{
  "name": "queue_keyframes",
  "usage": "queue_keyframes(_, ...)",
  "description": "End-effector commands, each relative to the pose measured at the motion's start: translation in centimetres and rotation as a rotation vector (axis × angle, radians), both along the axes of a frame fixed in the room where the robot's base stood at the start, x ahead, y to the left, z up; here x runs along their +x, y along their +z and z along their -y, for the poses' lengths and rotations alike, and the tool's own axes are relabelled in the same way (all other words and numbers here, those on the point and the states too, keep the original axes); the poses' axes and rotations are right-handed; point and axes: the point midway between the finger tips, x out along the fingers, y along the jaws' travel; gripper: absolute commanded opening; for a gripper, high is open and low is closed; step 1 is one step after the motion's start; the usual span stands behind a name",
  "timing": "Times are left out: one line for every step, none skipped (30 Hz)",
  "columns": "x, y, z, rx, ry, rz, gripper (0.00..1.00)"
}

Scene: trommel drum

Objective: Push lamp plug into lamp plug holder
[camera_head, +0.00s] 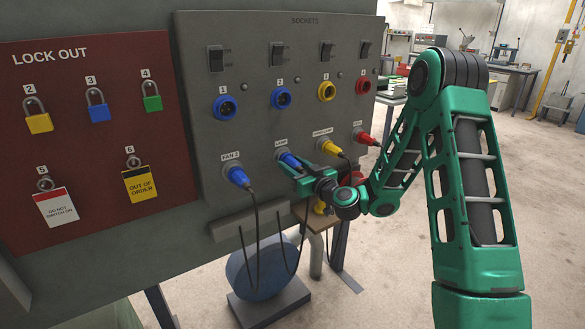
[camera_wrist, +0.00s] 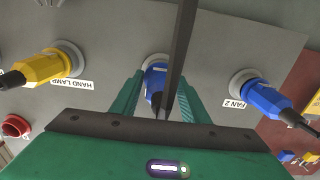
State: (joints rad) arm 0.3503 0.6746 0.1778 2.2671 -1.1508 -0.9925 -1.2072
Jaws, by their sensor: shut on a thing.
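The blue lamp plug (camera_head: 289,160) is at the grey lamp plug holder (camera_head: 281,154), under the label LAMP on the sockets panel. My gripper (camera_head: 287,168) is shut on the plug, with one finger on each side of it. In the wrist view the blue plug (camera_wrist: 155,84) sits between my two green fingers (camera_wrist: 157,93), in front of the round grey holder (camera_wrist: 155,60). A dark cable crosses in front of the plug there. How deep the plug sits in the holder is hard to tell.
The blue FAN 2 plug (camera_head: 238,176) is left of my gripper, and the yellow hand lamp plug (camera_head: 330,147) is right. A red plug (camera_head: 366,139) is farther right. Numbered sockets and switches are above. Cables hang below. The lockout board (camera_head: 95,120) is at left.

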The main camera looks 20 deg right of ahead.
Motion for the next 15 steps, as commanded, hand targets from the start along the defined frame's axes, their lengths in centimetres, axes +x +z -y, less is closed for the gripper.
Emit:
queue_keyframes(0.09, 0.04, -0.04, -0.001, 0.000, 0.001, 0.06)
queue_keyframes(0.14, 0.04, -0.07, -0.001, 0.000, 0.001, 0.06)
queue_keyframes(0.20, 0.04, -0.10, 0.000, 0.000, 0.001, 0.06)
queue_keyframes(0.18, 0.03, -0.07, 0.000, 0.000, 0.001, 0.48)
queue_keyframes(0.17, 0.02, -0.07, 0.000, 0.000, 0.000, 0.56)
queue_keyframes(0.17, 0.02, -0.07, 0.000, 0.000, 0.000, 0.63)
queue_keyframes(0.17, 0.02, -0.07, 0.000, 0.000, 0.000, 0.63)
queue_keyframes(0.16, 0.02, -0.06, 0.000, 0.000, 0.000, 0.63)
queue_keyframes(0.16, 0.01, -0.06, 0.000, 0.000, 0.000, 0.63)
queue_keyframes(0.16, 0.01, -0.06, 0.000, 0.000, 0.000, 0.63)
queue_keyframes(0.16, 0.01, -0.07, 0.000, 0.000, 0.000, 0.63)
queue_keyframes(0.16, 0.01, -0.07, 0.000, 0.000, 0.000, 0.63)
queue_keyframes(0.15, -0.03, -0.06, 0.000, 0.000, -0.001, 0.63)
queue_keyframes(0.14, -0.03, -0.06, 0.000, 0.000, -0.001, 0.63)
queue_keyframes(0.08, -0.04, -0.04, 0.000, 0.000, -0.001, 0.63)
